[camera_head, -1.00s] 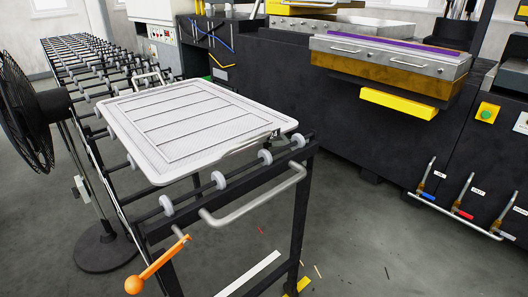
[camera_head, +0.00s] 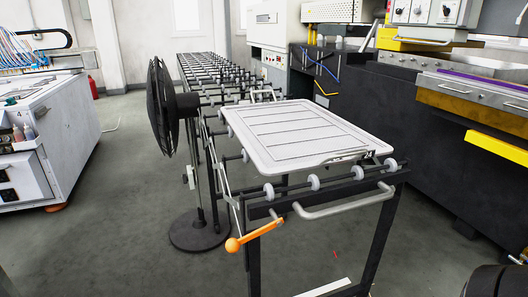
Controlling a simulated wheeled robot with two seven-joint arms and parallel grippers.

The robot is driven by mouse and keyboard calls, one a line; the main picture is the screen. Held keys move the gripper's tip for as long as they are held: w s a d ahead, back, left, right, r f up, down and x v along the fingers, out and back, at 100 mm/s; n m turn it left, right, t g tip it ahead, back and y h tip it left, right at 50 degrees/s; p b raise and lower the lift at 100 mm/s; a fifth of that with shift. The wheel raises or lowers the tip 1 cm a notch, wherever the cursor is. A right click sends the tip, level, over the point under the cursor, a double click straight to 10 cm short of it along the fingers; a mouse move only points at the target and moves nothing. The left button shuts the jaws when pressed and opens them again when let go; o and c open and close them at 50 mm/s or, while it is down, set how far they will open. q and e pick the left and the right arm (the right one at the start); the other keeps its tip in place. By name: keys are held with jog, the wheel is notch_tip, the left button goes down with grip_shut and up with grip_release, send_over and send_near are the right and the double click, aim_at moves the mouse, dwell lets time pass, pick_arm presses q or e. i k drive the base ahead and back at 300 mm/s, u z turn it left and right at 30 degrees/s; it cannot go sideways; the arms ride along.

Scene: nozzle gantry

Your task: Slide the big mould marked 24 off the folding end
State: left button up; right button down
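A large pale grey flat mould (camera_head: 300,136) with a raised rim and several long ribs lies on the near end of the roller conveyor. No number 24 can be read on it. The near, likely folding, end (camera_head: 327,198) has a dark frame, pale wheels and a bent grey bar handle (camera_head: 345,205). An orange lever with a ball knob (camera_head: 234,244) sticks out at its front left. Neither of my grippers can be made out. Dark shapes at the bottom corners may be parts of my arms.
A black fan (camera_head: 163,108) on a round base stands close left of the conveyor. A white cabinet (camera_head: 45,150) is at far left, a dark machine with a yellow block (camera_head: 497,146) at right. The roller line (camera_head: 215,75) runs back. Floor between cabinet and fan is clear.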

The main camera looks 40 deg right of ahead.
aim_at(279, 138)
jog(key=u, duration=0.45)
jog(key=i, duration=1.1)
jog(key=z, duration=1.85)
